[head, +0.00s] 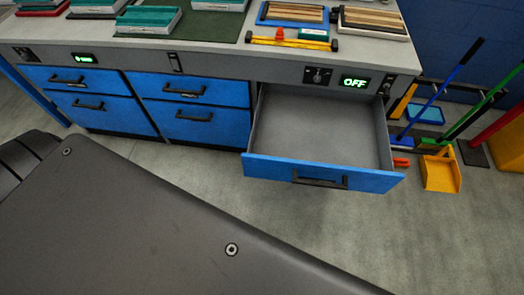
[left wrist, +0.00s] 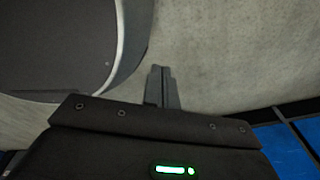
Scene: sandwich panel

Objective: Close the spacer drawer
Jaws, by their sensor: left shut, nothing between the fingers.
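An open blue-fronted drawer (head: 323,173) with a grey, empty inside sticks out from the right part of the workbench in the head view. Its front has a dark handle (head: 320,181). I take it to be the spacer drawer; no label is readable. My left gripper (left wrist: 161,70) shows in the left wrist view with its two fingers together, above bare floor and apart from any drawer. A strip of blue shows at the lower right of that view. No gripper shows in the head view; my right gripper is not seen.
Several shut blue drawers (head: 194,123) are left of the open one. The benchtop (head: 240,57) carries panels, trays and a yellow tool. A lit OFF display (head: 355,82) is above the drawer. Brooms and a yellow dustpan (head: 440,173) stand to the right. Floor before the drawer is clear.

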